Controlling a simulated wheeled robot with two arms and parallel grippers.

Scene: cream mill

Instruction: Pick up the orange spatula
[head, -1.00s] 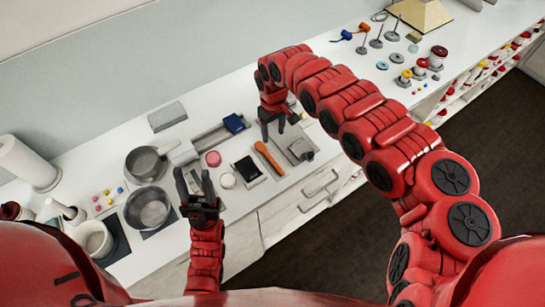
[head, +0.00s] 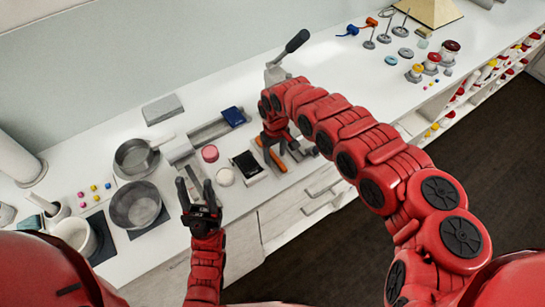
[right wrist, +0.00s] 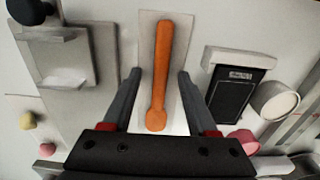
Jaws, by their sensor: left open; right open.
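The orange spatula (right wrist: 161,65) lies on a pale rectangular mat (right wrist: 146,40) in the right wrist view, lengthwise between my right fingers. In the head view part of the spatula (head: 277,160) shows beside my right gripper (head: 275,145), which covers the rest. My right gripper (right wrist: 155,92) is open, one finger on each side of the spatula and not touching it; its height above the counter is hard to tell. My left gripper (head: 195,193) is open and empty over the counter's front, left of the spatula.
A black-screened device (head: 249,167), a white cup (head: 225,177) and a pink round item (head: 210,153) stand left of the spatula. Two metal pans (head: 135,205) are further left. A grey lever device (head: 279,72) stands behind my right arm.

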